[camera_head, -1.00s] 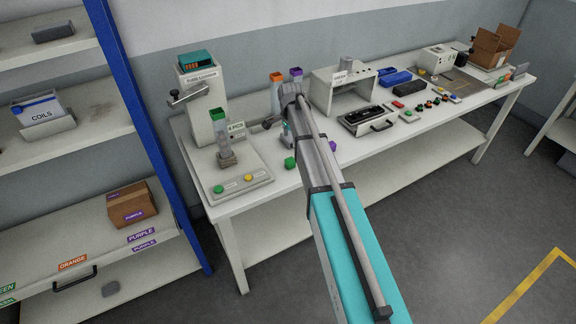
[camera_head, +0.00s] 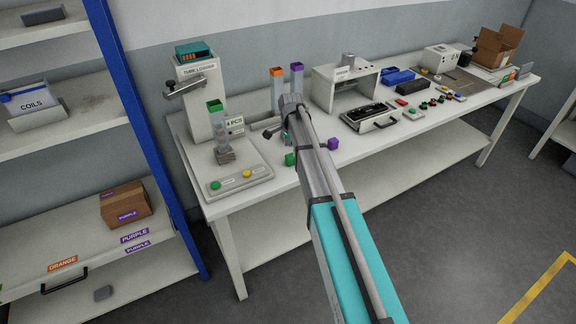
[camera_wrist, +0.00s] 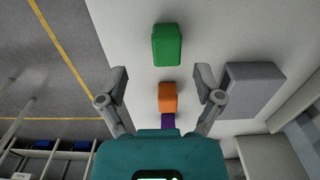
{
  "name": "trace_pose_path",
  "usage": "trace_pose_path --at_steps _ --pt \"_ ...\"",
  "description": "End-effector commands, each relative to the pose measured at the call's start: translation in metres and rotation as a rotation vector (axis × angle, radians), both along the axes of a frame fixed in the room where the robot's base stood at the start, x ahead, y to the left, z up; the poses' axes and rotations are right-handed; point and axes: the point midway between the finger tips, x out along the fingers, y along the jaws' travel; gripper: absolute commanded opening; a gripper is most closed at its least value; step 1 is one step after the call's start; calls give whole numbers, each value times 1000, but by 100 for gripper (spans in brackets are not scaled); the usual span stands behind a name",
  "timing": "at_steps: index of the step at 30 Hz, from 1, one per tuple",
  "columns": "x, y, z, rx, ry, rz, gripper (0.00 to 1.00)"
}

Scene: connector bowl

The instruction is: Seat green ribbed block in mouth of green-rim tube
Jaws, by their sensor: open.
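The green block (camera_head: 290,159) lies on the bench near its front edge, left of my arm. In the wrist view the green block (camera_wrist: 167,45) is beyond my fingertips, apart from them; its ribs are too small to tell. My gripper (camera_wrist: 161,78) is open and empty, its two fingers spread wide. The green-rim tube (camera_head: 217,122) stands upright in the loading station at the bench's left end, its square green mouth facing up. In the head view my arm mostly hides my gripper.
An orange block (camera_wrist: 167,97) and a purple block (camera_wrist: 168,121) lie in line with the green one. The purple block also shows in the head view (camera_head: 333,143). Orange-rim (camera_head: 276,71) and purple-rim (camera_head: 297,68) tubes stand behind my arm. A grey box (camera_wrist: 250,88) is right of my fingers.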

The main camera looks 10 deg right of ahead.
Motion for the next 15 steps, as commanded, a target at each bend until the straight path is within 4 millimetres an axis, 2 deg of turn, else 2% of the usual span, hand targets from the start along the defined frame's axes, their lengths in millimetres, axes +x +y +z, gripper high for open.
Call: trace_pose_path --at_steps 4,15 --pt "0 0 -9 0 0 0 84" --pt "0 -1 -10 0 0 -1 84"
